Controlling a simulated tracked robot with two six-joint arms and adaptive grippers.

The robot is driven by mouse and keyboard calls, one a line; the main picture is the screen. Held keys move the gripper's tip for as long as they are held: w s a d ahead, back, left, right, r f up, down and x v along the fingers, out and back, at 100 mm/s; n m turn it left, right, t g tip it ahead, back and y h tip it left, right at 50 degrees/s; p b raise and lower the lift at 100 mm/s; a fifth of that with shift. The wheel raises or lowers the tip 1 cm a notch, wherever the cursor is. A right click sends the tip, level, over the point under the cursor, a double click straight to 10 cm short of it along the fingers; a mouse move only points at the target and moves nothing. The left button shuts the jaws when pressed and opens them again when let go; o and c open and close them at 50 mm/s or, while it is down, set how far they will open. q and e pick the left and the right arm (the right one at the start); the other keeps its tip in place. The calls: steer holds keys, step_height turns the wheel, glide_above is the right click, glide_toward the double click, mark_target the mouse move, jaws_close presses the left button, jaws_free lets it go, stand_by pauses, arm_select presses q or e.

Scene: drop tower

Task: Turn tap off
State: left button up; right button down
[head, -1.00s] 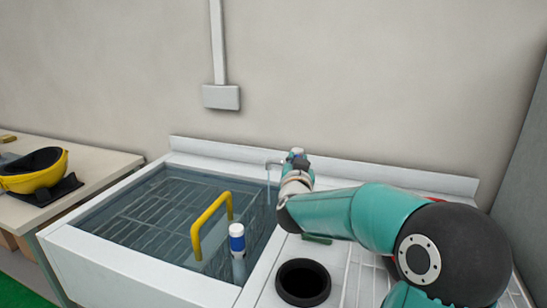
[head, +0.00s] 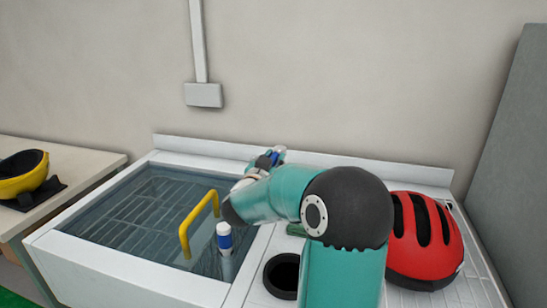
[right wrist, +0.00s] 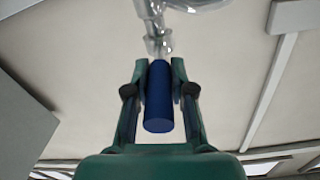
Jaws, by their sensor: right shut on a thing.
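The tap stands at the back edge of the sink and is mostly hidden behind my right gripper in the head view. Its blue handle (head: 278,153) shows there as a small blue and white patch. In the right wrist view the blue handle (right wrist: 158,97) is a round bar between the two fingers, with the shiny metal tap body (right wrist: 155,25) beyond it. My right gripper (head: 270,160) is shut on this handle; it also shows in the right wrist view (right wrist: 159,90). The sink (head: 130,262) holds clear water. My left gripper is not in view.
A yellow handle (head: 185,240) and a blue and white cylinder (head: 224,240) stand in the sink. A black round opening (head: 283,276) and a red helmet (head: 425,240) are on the right. A yellow helmet (head: 20,185) lies on the left table. The wall is close behind.

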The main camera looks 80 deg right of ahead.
steer(key=c, duration=1.1)
jaws_free()
steer(key=shift+d+r, duration=0.1)
steer(key=shift+r, duration=0.2)
steer(key=shift+o, duration=0.5)
steer(key=shift+f, duration=0.15)
steer(key=a, duration=1.2)
steer(key=shift+w, duration=0.3)
